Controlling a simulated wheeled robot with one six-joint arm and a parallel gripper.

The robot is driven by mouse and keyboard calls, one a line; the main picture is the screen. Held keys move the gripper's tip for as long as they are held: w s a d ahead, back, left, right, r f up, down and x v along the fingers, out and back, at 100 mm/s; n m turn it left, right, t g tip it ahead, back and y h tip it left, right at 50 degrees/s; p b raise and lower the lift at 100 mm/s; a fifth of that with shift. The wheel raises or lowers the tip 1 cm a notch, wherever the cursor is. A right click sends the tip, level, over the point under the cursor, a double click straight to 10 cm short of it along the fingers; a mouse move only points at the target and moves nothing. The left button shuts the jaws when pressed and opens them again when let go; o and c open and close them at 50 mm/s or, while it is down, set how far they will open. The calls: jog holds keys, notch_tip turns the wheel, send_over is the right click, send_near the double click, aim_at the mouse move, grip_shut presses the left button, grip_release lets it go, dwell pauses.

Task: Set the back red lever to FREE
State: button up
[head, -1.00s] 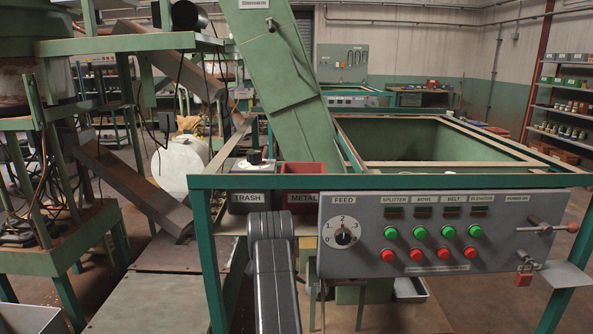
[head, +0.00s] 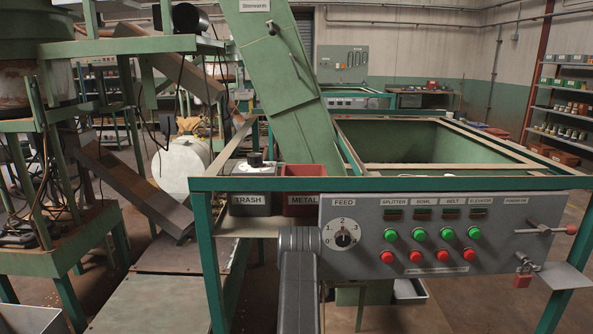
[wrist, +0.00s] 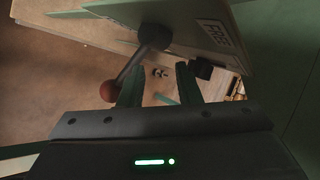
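In the wrist view a lever with a dark rod and a red ball knob (wrist: 108,92) hangs from a dark round pivot (wrist: 154,37) on a pale green panel. The rod slants down and left from the pivot. A white FREE label (wrist: 220,35) is on the panel to the right of the pivot. My gripper (wrist: 160,72) is open and empty, its two green-grey fingers apart. The knob is just left of the left finger, outside the gap, and the rod passes near that fingertip. I cannot tell whether they touch. My gripper is hidden in the head view.
TRASH (head: 250,203) and METAL (head: 302,203) bins stand behind the frame. A green chute (head: 285,90) and an open hopper (head: 430,140) are beyond.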

jog(key=shift+s+f, duration=0.1)
jog(key=shift+f, duration=0.15)
